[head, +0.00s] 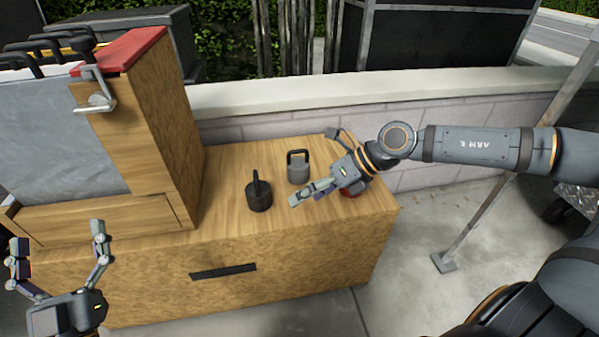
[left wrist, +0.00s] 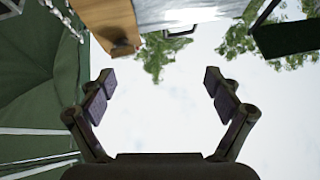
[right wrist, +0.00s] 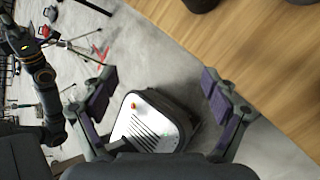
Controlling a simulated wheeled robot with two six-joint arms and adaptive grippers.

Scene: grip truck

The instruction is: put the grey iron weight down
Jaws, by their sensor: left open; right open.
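The grey iron weight (head: 298,172), with a squared handle on top, stands upright on the wooden bench top (head: 228,172). My right gripper (head: 312,166) is open and empty, just right of the grey weight; I cannot tell whether they touch. In the right wrist view, the right gripper (right wrist: 158,78) has nothing between its fingers. A black weight (head: 258,196) with an upright handle stands in front and left of the grey one.
A tall wooden cabinet (head: 165,125) with a red top stands at the left. A low block wall (head: 430,110) runs behind the bench. The bench top's front left area is clear.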

